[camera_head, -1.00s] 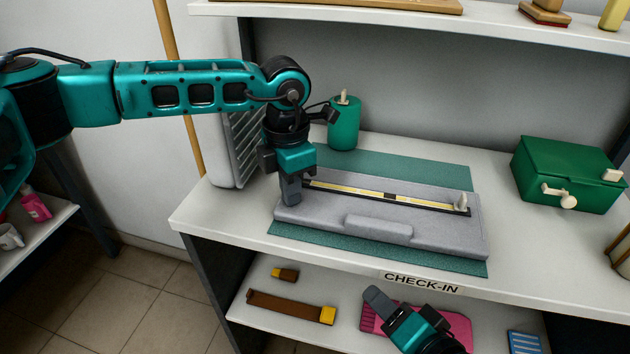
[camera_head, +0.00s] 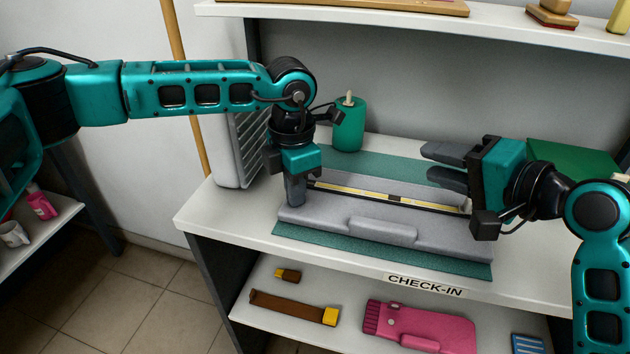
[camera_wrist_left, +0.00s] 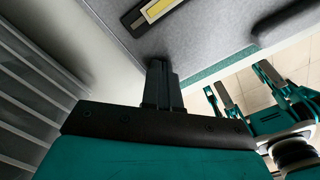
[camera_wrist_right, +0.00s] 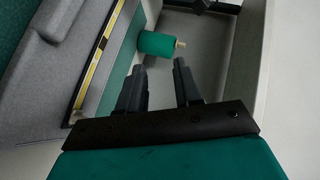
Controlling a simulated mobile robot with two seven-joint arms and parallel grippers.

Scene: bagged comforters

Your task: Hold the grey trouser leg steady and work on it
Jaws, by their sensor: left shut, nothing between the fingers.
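The grey trouser leg (camera_head: 335,218) appears as a thick, flat grey piece with a raised front pad, lying on a green mat (camera_head: 450,267). A yellow strip (camera_head: 350,190) in a dark-edged slot runs along its top. My left gripper (camera_head: 295,200) is shut and empty, pointing down with its tips at the piece's left end; in the left wrist view (camera_wrist_left: 158,65) the tips meet the grey surface. My right gripper (camera_head: 428,162) is open and empty above the right part, fingers pointing left; they are apart in the right wrist view (camera_wrist_right: 159,68).
A green cylinder (camera_head: 348,127) with a pale peg stands behind the mat. A green box (camera_head: 570,160) is partly hidden by my right arm. A slatted white unit (camera_head: 230,150) stands at the left. The lower shelf holds a pink item (camera_head: 425,325) and a brown strap (camera_head: 285,306).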

